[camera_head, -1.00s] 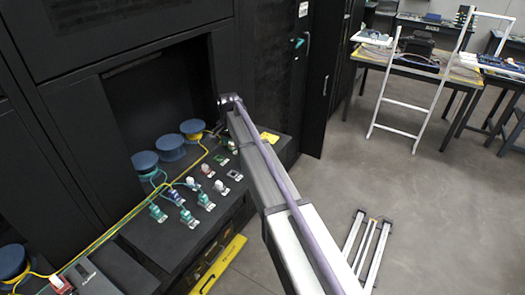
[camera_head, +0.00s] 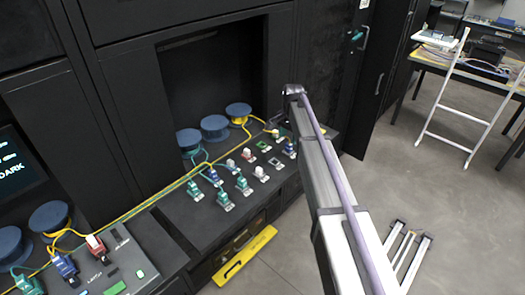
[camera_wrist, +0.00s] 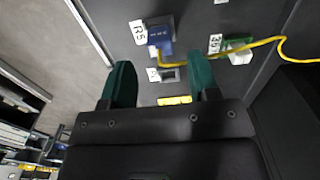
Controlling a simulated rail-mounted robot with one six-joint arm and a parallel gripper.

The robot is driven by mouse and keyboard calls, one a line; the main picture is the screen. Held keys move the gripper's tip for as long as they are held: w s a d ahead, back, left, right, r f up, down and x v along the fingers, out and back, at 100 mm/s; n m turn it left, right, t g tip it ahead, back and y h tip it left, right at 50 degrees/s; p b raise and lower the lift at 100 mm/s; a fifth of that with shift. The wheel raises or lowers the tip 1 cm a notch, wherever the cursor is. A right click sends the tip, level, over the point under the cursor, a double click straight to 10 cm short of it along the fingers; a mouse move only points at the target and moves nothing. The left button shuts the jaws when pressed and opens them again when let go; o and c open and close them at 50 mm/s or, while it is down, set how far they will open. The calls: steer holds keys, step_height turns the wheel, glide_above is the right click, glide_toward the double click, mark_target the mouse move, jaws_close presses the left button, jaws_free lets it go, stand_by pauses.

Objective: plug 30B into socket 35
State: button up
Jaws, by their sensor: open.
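In the wrist view my gripper (camera_wrist: 161,72) is open, with two dark green fingers apart and nothing held between them. A blue plug (camera_wrist: 160,38) stands just beyond the fingertips beside a white label, and it is apart from them. A green-and-white connector (camera_wrist: 238,50) with a yellow cable sits right of it; the label beside it seems to read 35 but is tilted and small. A grey socket (camera_wrist: 172,75) shows between the fingers. I cannot tell which plug is 30B. In the head view the gripper is hidden by my arm.
In the head view several coloured plugs and sockets stand in rows on the black bench (camera_head: 205,232), with a blue spool (camera_head: 215,127) and others behind. Yellow and green cables run along the bench.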

mark_target(289, 144)
step_height(289, 144, down, 6)
steer(key=b, duration=0.4)
steer(key=shift+r, duration=0.2)
steer(key=shift+r, duration=0.1)
stand_by(0.4)
jaws_close()
stand_by(0.4)
steer(key=shift+r, duration=0.15)
steer(key=shift+r+p, duration=2.85)
steer(key=shift+p, duration=0.05)
